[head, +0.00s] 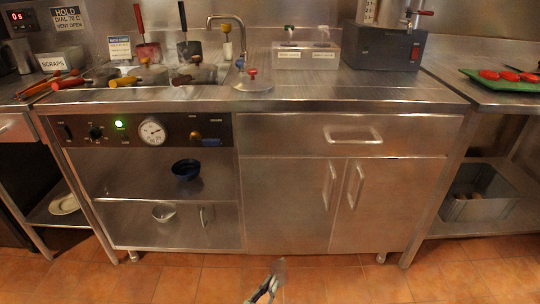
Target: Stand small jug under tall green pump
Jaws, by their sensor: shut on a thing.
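My gripper (274,279) shows small at the bottom middle of the head view, low in front of the cabinet. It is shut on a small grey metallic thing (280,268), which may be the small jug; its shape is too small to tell. A pale twin-pump box (306,57) stands on the counter against the back wall. A pump with a green top (289,28) rises from its left side, and a second, paler pump (323,31) from its right. My gripper is well below and in front of them, far apart.
A sink tap (240,22) arches left of the pump box, with a round fitting with a red knob (252,74) in front. A dark machine (383,48) stands to the right. Ladles and tools fill the wells at left. The counter before the pump box looks clear.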

